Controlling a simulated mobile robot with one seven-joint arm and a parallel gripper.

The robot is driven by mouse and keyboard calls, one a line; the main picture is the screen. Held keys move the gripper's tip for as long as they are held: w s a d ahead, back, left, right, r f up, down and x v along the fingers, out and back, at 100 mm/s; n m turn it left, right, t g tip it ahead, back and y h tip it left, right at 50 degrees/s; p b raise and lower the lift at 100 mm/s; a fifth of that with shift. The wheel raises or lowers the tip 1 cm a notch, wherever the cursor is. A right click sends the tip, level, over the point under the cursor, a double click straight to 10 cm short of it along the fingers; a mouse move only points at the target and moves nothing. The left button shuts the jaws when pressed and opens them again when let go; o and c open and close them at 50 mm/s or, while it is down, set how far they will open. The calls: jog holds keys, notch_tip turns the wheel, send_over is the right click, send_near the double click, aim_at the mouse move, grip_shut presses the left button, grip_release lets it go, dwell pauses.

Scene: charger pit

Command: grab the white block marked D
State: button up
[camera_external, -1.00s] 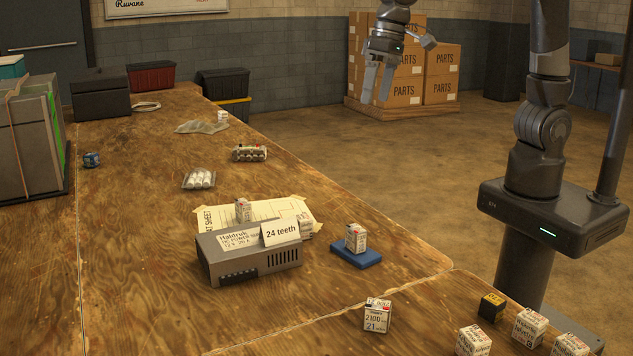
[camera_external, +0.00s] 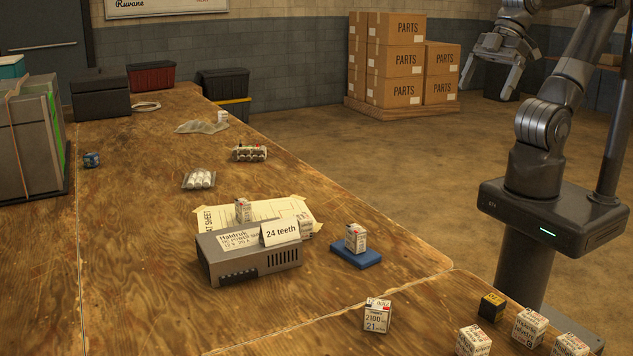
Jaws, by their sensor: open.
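Several white blocks with printed labels stand on the wooden table; I cannot read a D on any of them. One white block (camera_external: 377,315) stands near the front middle, another (camera_external: 356,238) sits on a blue pad, and one (camera_external: 243,210) is behind the grey power supply. Another (camera_external: 305,226) is at the sheet's right edge. A group of white blocks (camera_external: 473,341), (camera_external: 529,327), (camera_external: 570,345) stands at the front right corner. My gripper (camera_external: 486,88) is open and empty, raised over the floor beyond the table's right edge, far from every block.
The grey power supply (camera_external: 250,262) carries a "24 teeth" card (camera_external: 280,232). A dark block with a yellow top (camera_external: 491,306) stands near the front right blocks. A battery pack (camera_external: 199,179) and a cell holder (camera_external: 249,153) lie farther back. The table's left middle is clear.

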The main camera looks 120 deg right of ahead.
jog(key=c, duration=0.7)
jog(key=g, duration=0.6)
send_over(303, 217)
jog(key=shift+m, duration=0.4)
jog(key=f, duration=2.8)
jog(key=shift+s+a, duration=0.2)
jog(key=shift+s, duration=0.05)
jog(key=shift+w+d+f, duration=0.15)
jog(key=shift+f, duration=1.25)
jog(key=shift+w+d+f, duration=0.1)
jog(key=shift+d+f, duration=0.05)
jog(key=shift+f, duration=1.2)
